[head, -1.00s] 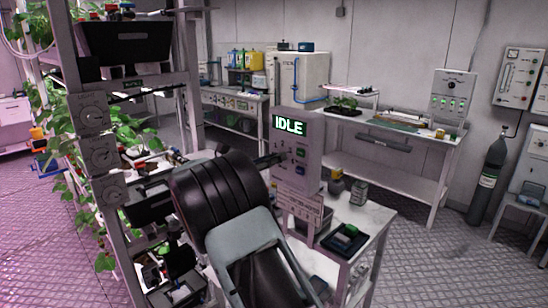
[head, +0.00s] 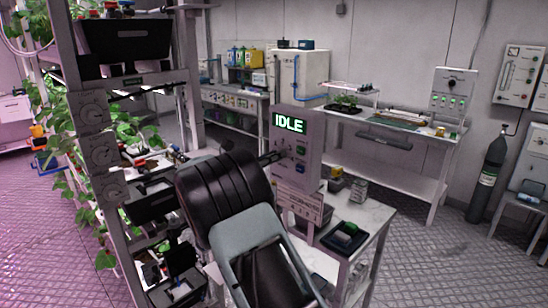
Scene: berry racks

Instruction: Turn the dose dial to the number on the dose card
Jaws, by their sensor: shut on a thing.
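The dosing panel (head: 311,150) stands upright on a white bench, with a lit green display (head: 289,123) reading IDLE. My gripper (head: 279,155) reaches the left part of its face, below the display. It is small in view, and it is shut on what I take to be the dose dial, which the fingers cover. The dial's marks and setting cannot be read. A pale printed plate (head: 300,205) is fixed below the panel. Its text is too small to read, and I cannot tell whether it is the dose card.
A black tray (head: 345,237) and small containers (head: 358,190) stand on the bench. A plant rack (head: 120,150) stands close on the left. Open floor lies to the right.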

